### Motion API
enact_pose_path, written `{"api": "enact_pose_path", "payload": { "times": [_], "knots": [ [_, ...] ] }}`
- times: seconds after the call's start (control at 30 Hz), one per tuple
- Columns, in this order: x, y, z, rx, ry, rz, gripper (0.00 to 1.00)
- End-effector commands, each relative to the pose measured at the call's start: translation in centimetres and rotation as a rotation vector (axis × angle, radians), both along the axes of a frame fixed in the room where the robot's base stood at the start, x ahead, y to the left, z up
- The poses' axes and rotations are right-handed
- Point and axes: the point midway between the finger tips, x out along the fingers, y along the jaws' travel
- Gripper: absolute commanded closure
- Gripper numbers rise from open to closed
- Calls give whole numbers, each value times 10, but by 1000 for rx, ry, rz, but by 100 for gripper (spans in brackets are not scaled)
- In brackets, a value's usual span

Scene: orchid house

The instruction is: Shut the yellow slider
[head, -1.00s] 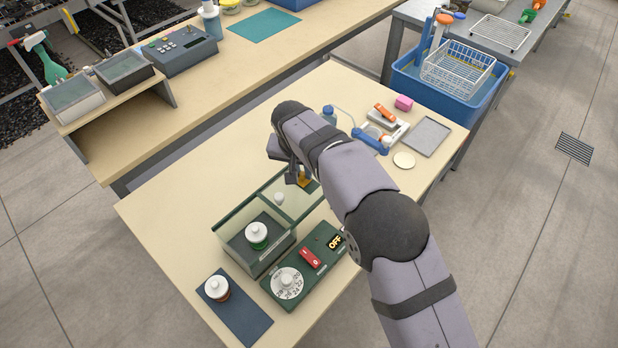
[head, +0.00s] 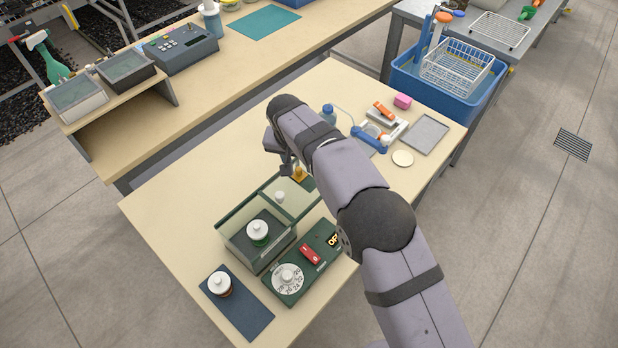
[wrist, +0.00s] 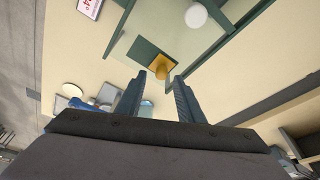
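The yellow slider (head: 299,174) is a small amber block at the far end of a green-framed case (head: 247,258), beside my gripper. In the wrist view the slider (wrist: 160,68) sits on a dark green strip, ahead of my fingertips and roughly in line with the gap between them. My gripper (wrist: 158,80) is open and empty, its two dark fingers apart. In the head view my gripper (head: 286,168) is partly hidden by my own arm. I cannot tell whether a finger touches the slider.
A clear panel with a white knob (head: 280,196) lies between the slider and the case's open well, which holds a white-lidded jar (head: 258,231). A green control box (head: 303,264) with a red switch and dial stands alongside. The table's left part is clear.

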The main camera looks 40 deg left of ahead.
Motion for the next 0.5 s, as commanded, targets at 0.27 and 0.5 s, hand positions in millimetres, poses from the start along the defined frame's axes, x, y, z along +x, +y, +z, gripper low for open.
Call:
{"api": "enact_pose_path", "payload": {
  "times": [0.27,0.5],
  "knots": [
    [0,0,24,1,0,0,66],
    [0,0,41,0,0,0,66]
  ]
}}
